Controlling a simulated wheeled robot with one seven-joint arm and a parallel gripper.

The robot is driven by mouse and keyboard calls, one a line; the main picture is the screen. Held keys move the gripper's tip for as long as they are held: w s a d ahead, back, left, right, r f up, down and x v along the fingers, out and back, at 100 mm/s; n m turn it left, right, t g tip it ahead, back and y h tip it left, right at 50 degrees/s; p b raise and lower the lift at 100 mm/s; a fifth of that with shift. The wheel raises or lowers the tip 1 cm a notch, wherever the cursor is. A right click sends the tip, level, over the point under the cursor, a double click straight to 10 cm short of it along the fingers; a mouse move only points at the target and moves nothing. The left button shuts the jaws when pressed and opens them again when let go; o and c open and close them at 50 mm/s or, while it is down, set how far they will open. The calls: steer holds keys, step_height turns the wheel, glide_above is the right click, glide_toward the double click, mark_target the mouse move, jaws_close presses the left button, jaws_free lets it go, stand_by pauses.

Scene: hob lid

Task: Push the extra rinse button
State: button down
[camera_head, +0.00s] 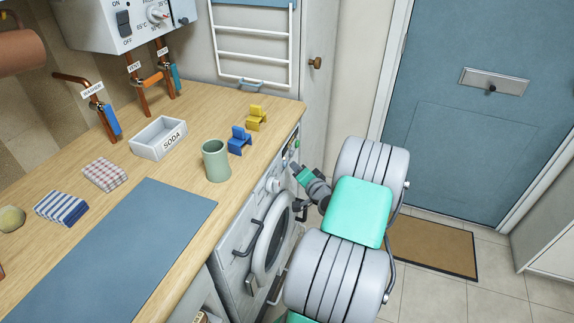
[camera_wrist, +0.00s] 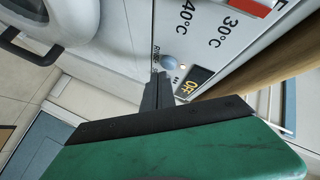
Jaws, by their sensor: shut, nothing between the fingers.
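The washing machine (camera_head: 240,262) stands under the worktop, its control panel facing my arm. In the wrist view a small round grey-blue button (camera_wrist: 168,62) sits on the white panel beside lettering that reads RINSE. My gripper (camera_wrist: 160,76) is shut and empty, its dark fingertips just beside that button. I cannot tell whether they touch the button or the panel. In the head view my gripper (camera_head: 294,167) is at the upper right part of the machine's front, and my wrist hides part of the panel; the rinse button cannot be made out there.
The round door (camera_head: 271,245) and a grey handle (camera_head: 247,238) are on the machine's front. Floor is clear toward the doormat (camera_head: 432,247).

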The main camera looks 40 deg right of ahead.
steer(key=shift+w+a, duration=0.25)
steer(key=shift+w, duration=0.2)
stand_by(0.5)
steer(key=shift+s+d, duration=0.1)
steer(key=shift+s+d+b, duration=0.35)
steer(key=shift+s+b, duration=0.05)
steer(key=shift+s, duration=0.35)
steer(key=shift+s, duration=0.1)
steer(key=s+d, duration=0.1)
steer(key=s+b, duration=0.1)
steer(key=s, duration=0.1)
steer(key=s+d+b, duration=0.1)
steer(key=s, duration=0.1)
steer(key=shift+s+d, duration=0.1)
steer(key=shift+d, duration=0.25)
stand_by(1.0)
